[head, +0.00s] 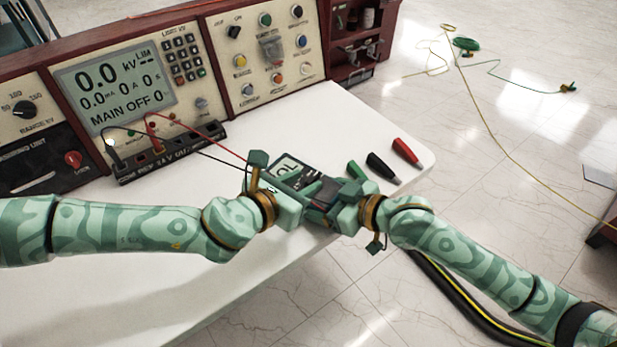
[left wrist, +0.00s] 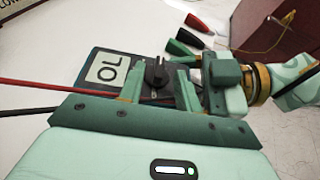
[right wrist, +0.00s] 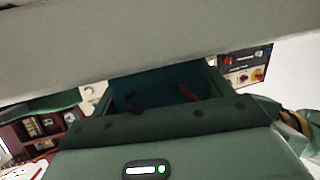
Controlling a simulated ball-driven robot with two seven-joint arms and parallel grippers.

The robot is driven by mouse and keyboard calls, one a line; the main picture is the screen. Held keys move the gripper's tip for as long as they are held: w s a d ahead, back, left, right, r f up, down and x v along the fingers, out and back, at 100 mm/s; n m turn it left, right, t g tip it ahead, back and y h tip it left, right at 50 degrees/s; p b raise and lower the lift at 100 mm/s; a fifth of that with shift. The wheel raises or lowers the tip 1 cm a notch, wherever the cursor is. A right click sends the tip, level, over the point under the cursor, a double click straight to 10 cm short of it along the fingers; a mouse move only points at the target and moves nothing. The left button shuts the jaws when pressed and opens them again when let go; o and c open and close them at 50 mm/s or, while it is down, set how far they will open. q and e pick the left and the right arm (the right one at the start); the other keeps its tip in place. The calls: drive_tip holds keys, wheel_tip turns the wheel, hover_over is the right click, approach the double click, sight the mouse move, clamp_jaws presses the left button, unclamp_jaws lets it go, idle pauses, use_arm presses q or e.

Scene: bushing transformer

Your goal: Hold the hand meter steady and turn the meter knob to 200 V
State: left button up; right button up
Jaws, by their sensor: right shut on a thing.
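The hand meter (head: 287,168) is dark with a teal edge and sits near the front edge of the white table; its display reads OL. In the left wrist view the meter (left wrist: 107,68) shows its black knob (left wrist: 156,72) between the fingers of my left gripper (left wrist: 158,86). These fingers are apart, one on each side of the knob; whether they touch it is unclear. My right gripper (head: 345,203) is shut on the meter's right end. In the right wrist view a dark teal body (right wrist: 165,90) fills the space between the jaws. The knob's dial marks are not legible.
The white table (head: 350,115) carries a test console (head: 120,85) at the back. Red and black leads (head: 215,148) run from it towards the meter. Red (head: 406,152), black (head: 383,167) and green (head: 355,169) clips lie right of the meter. The table's left front is clear.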

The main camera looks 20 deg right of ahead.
sight(313, 181)
use_arm(q)
drive_tip(key=shift+x, duration=1.35)
clamp_jaws()
drive_tip(key=shift+s+d+n+t+y, duration=0.1)
drive_tip(key=shift+s+n+t+y, duration=0.05)
drive_tip(key=shift+n+t+y, duration=0.6)
drive_tip(key=shift+s+d+n+t+y, duration=0.1)
drive_tip(key=shift+n+t+y, duration=0.4)
drive_tip(key=shift+n, duration=0.45)
drive_tip(key=shift+n+t+y, duration=0.45)
drive_tip(key=shift+n+y, duration=0.15)
drive_tip(key=shift+y, duration=0.05)
unclamp_jaws()
